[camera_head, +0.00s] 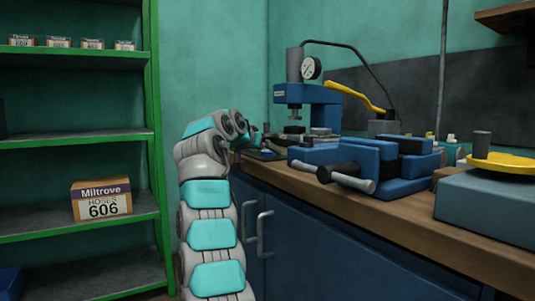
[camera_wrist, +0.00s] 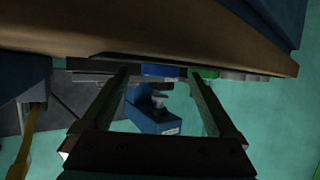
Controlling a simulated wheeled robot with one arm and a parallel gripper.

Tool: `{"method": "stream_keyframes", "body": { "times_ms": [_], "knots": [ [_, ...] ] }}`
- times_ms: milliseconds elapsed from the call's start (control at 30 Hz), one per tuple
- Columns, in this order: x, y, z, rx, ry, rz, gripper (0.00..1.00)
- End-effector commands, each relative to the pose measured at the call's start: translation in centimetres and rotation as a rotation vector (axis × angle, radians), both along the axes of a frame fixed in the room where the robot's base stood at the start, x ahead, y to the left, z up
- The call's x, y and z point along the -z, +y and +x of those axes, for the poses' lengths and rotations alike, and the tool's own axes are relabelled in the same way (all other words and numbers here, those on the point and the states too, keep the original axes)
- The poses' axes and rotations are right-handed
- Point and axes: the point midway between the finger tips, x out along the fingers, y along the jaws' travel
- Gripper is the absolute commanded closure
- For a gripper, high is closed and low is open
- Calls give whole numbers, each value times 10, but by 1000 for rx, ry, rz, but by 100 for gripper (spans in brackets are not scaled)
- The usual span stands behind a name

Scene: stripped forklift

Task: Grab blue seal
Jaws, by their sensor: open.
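In the wrist view, which is upside down, the blue seal (camera_wrist: 160,70) shows as a low blue piece at the bench edge. It lies between and beyond the tips of my gripper (camera_wrist: 158,75). The two dark fingers are wide apart, with nothing visibly held between them. I cannot tell how far the tips are from the seal. In the head view a small blue patch (camera_head: 268,153) on the bench near the end of my arm may be the seal. My fingers are mostly hidden there behind my wrist.
A green piece (camera_wrist: 205,73) lies close beside the blue seal. A blue press with a gauge (camera_head: 308,95) stands behind on the bench. A blue vise (camera_head: 375,160) is to the right. The wooden bench edge (camera_head: 340,200) is close to my arm; green shelves (camera_head: 75,140) stand left.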

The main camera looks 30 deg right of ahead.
Motion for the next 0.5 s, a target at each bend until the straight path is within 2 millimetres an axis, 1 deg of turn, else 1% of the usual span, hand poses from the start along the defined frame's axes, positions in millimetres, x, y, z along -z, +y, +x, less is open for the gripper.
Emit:
{"method": "stream_keyframes", "body": {
  "times_ms": [100,133,500],
  "knots": [
    [0,0,0,0,0,0,6],
    [0,0,0,0,0,0,8],
    [0,0,0,1,0,0,49]
  ]
}}
